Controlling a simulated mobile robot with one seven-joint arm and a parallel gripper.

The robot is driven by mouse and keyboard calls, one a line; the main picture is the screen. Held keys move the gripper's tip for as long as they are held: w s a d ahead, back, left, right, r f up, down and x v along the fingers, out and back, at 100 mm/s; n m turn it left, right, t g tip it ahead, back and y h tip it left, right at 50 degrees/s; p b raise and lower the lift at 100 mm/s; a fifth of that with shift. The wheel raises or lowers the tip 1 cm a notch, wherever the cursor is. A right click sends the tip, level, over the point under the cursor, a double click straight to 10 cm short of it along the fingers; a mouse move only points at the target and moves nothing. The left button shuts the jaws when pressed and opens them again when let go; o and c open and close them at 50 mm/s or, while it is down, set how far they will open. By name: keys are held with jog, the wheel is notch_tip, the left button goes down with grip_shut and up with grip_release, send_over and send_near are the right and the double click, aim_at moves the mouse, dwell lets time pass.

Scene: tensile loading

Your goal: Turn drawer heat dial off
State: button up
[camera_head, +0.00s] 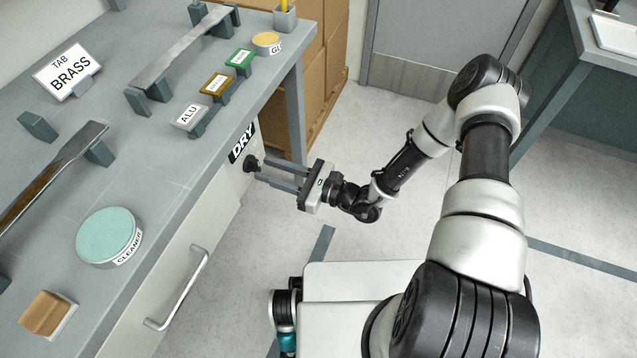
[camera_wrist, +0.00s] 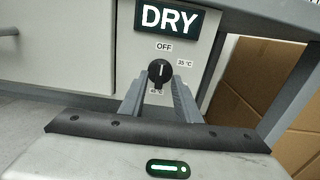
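The black round heat dial (camera_wrist: 160,72) sits on the pale front panel, under the DRY sign (camera_wrist: 164,18). In the wrist view its white pointer mark points up toward the OFF label (camera_wrist: 164,47). A 35 °C label (camera_wrist: 185,63) is at its right, and another temperature label, partly hidden, is below it. In the head view the dial (camera_head: 251,164) is on the bench's end panel. My gripper (camera_wrist: 160,80) faces the dial with one finger on each side. The fingers are apart, with small gaps seeming to show beside the knob; contact is not clear. The gripper also shows in the head view (camera_head: 263,170).
A drawer handle (camera_head: 180,290) sticks out nearer on the bench front. A bench leg (camera_head: 294,110) and cardboard boxes (camera_head: 330,60) stand beyond the panel. The worktop holds a cleaner pad (camera_head: 108,235), metal bars and labelled blocks.

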jog(key=p+v, duration=0.1)
jog(key=v, duration=1.5)
jog(key=shift+a, duration=0.1)
jog(key=s+d+r+n+h, duration=0.35)
jog(key=r+n+h, duration=0.3)
jog(key=r, duration=0.55)
jog(key=s+d+r+n+g+h, duration=0.1)
jog(key=s+d+r+n+h, duration=0.3)
jog(key=r+n, duration=0.6)
jog(key=s+d+r+n+h, duration=0.3)
jog(key=r+n+h, duration=0.3)
jog(key=r, duration=0.8)
notch_tip(320, 180, up, 20)
jog(key=p, duration=2)
jog(key=shift+f, duration=0.2)
jog(key=shift+a, duration=0.1)
